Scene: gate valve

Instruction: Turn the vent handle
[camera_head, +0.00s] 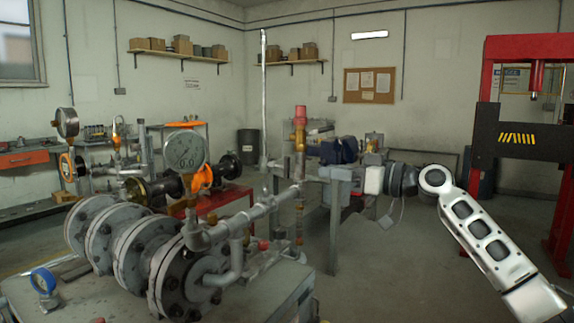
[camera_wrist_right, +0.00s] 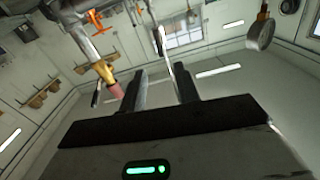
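An orange handle (camera_head: 203,177) sits beside the round gauge (camera_head: 185,150) on the pipework. A brass fitting with a red cap (camera_head: 300,115) stands upright on the pipe to its right. I cannot tell for certain which part is the vent handle. My right gripper (camera_wrist_right: 160,88) is open, with two dark fingers apart and nothing gripped. In the right wrist view, the red-capped fitting (camera_wrist_right: 108,77) is left of the fingers, and orange parts (camera_wrist_right: 96,20) show farther up. In the head view my right gripper is right of the fitting, its fingertips hard to make out. My left gripper is not visible.
Large grey flanges (camera_head: 130,250) fill the left foreground. A tall thin rod (camera_head: 263,95) rises left of the fitting. A grey table (camera_head: 338,172) stands near my right gripper. A red press frame (camera_head: 560,150) is at right. Open floor lies between.

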